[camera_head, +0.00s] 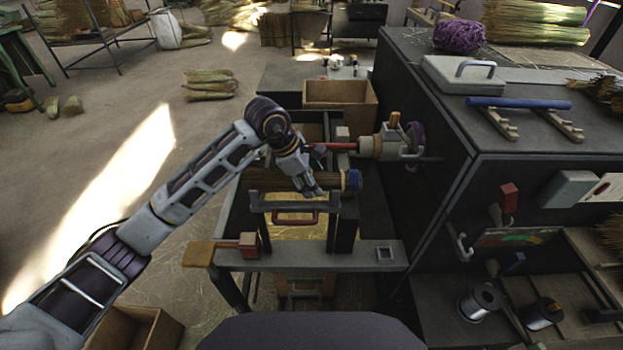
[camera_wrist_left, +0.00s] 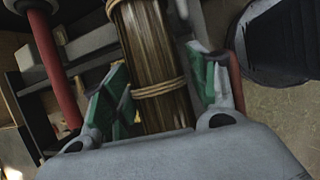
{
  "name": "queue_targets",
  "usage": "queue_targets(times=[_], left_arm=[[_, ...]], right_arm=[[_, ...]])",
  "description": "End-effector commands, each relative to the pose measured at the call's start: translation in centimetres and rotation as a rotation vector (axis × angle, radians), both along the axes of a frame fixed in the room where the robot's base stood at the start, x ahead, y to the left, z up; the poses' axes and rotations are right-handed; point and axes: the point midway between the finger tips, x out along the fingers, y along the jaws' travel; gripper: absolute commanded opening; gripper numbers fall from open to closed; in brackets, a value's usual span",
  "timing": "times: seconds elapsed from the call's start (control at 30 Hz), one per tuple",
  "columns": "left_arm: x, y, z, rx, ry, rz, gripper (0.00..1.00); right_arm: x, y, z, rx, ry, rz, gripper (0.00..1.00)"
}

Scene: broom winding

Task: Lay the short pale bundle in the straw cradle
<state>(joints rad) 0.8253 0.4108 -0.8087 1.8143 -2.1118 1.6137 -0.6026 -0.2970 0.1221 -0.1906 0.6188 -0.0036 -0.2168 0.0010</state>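A brown-tan straw bundle (camera_head: 262,180) lies level across the dark frame (camera_head: 300,205) at the bench's middle, with a blue piece (camera_head: 352,180) at its right end. Whether this is the short pale bundle, and whether the dark frame is the straw cradle, I cannot tell. My left gripper (camera_head: 308,187) is over the bundle's right half. In the left wrist view the bundle (camera_wrist_left: 150,60), tied with pale cord, runs between the green-padded fingers of my left gripper (camera_wrist_left: 158,95). The fingers are apart, with gaps beside the straw. My right gripper is not in view.
A winding head with a red rod (camera_head: 335,146) and a crank stands just behind the frame. A dark cabinet (camera_head: 425,120) rises to the right. An open wooden box (camera_head: 340,95) is behind.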

Motion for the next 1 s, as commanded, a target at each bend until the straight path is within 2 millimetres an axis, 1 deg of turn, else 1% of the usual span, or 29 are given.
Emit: queue_targets(times=[0.17,0.37,0.57,0.77,1.0], left_arm=[[0.0,0.0,0.0,0.000,0.000,0.000,0.70],[0.0,0.0,0.0,0.000,0.000,0.000,0.70],[-0.1,0.3,0.6,0.000,-0.001,0.000,0.70],[-0.3,1.0,2.3,0.000,-0.003,0.001,0.70],[-0.8,2.4,5.4,0.001,-0.004,0.002,0.70]], right_arm=[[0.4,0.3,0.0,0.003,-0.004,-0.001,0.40],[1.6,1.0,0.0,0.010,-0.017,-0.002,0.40],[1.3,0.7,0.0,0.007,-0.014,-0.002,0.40],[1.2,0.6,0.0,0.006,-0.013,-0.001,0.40],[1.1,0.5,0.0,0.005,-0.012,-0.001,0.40]])
